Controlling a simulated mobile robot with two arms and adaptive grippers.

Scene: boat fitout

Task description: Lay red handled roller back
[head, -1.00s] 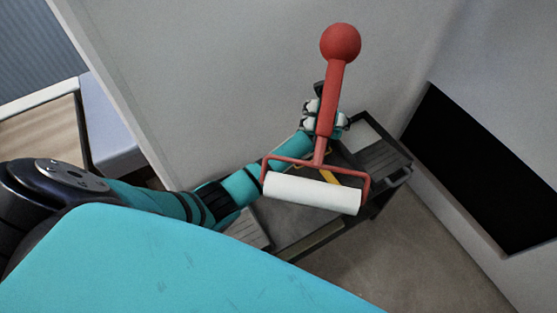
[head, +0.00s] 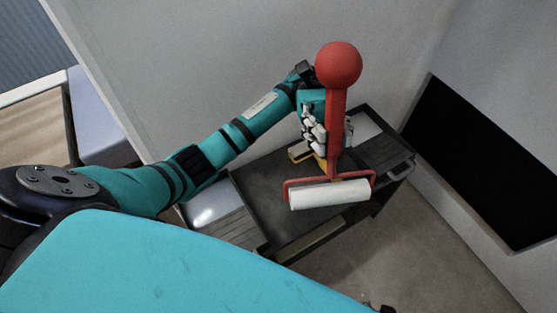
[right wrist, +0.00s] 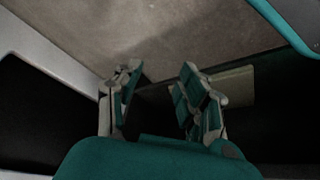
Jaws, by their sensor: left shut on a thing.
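The red handled roller (head: 335,120) is in the head view, with a round red knob at the top and a white roller sleeve (head: 330,193) in a red frame at the bottom. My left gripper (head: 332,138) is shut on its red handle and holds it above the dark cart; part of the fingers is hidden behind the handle. My right gripper (right wrist: 165,100) shows in the right wrist view with its fingers apart and nothing between them.
A dark grey cart (head: 258,188) with trays stands below the roller, against the pale wall (head: 220,70). A yellow item (head: 300,152) lies on it behind the roller. A black panel (head: 485,165) is at the right. Bare floor (head: 400,240) shows in front of the cart.

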